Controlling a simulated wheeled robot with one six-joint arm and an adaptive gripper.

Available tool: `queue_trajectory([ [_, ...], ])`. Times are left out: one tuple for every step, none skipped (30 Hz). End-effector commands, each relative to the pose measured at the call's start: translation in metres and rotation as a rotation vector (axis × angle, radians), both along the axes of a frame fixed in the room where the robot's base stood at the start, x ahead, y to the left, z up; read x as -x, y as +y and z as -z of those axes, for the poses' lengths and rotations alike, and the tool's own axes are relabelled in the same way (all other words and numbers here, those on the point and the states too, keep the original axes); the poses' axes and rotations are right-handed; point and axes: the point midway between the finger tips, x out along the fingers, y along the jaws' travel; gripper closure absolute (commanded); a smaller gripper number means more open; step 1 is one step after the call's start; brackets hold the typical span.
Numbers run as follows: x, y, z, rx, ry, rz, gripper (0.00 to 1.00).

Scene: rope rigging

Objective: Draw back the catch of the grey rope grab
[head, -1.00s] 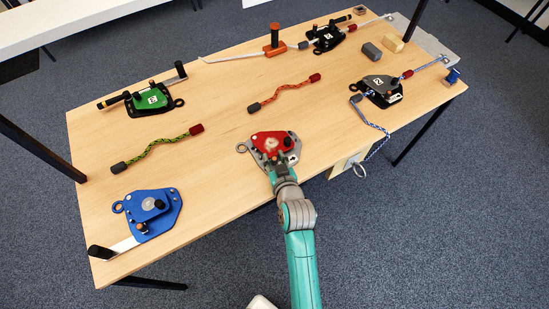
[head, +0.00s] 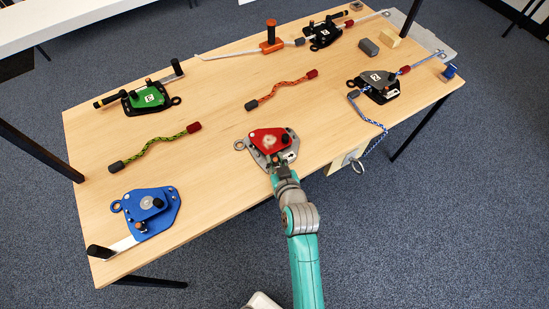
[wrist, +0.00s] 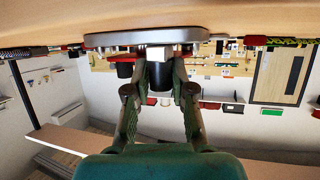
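The grey rope grab (head: 377,79) sits on a black base plate at the right of the table, with a blue rope through it. My gripper (head: 279,167) is away from it, at a red-covered device (head: 268,141) on a grey plate near the front edge. In the wrist view my gripper (wrist: 159,76) has its fingers on either side of a black knob (wrist: 159,73) under the grey plate (wrist: 145,38), seemingly touching it. A second black knob (wrist: 125,69) is beside the left finger. The grey rope grab's catch is too small to make out.
Blue (head: 150,210), green (head: 148,96) and black (head: 323,35) devices stand elsewhere on the table (head: 215,110). Loose orange (head: 282,88) and green (head: 155,146) ropes lie between them. A blue rope tail (head: 381,125) hangs over the front edge.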

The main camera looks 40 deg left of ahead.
Motion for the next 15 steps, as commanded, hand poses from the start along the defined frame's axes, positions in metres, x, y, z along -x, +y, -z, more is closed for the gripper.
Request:
queue_trajectory([
  [0.0001,-0.0013,0.0016,0.003,0.002,0.001,0.62],
  [0.0002,-0.0012,0.0016,0.003,0.002,0.001,0.54],
  [0.0001,-0.0011,0.0014,0.002,0.001,0.001,0.53],
  [0.0001,-0.0010,0.0012,0.002,0.001,0.001,0.53],
  [0.0001,-0.0008,0.0011,0.002,0.001,0.001,0.53],
  [0.0001,-0.0007,0.0009,0.001,0.000,0.001,0.53],
  [0.0001,-0.0006,0.0008,0.000,0.001,0.000,0.53],
  [0.0001,-0.0004,0.0007,0.001,0.001,0.000,0.53],
  [0.0001,-0.0003,0.0006,0.001,0.001,0.000,0.53],
  [0.0002,-0.0004,0.0005,0.000,0.001,0.000,0.53],
  [0.0003,-0.0006,0.0004,0.000,0.001,0.000,0.53],
  [0.0010,-0.0014,-0.0001,-0.001,0.001,0.000,0.53],
  [0.0018,-0.0025,-0.0004,0.000,0.001,0.000,0.53],
  [0.0030,-0.0040,-0.0010,0.000,0.001,0.000,0.53],
  [0.0049,-0.0068,-0.0020,0.000,0.001,0.000,0.53],
])
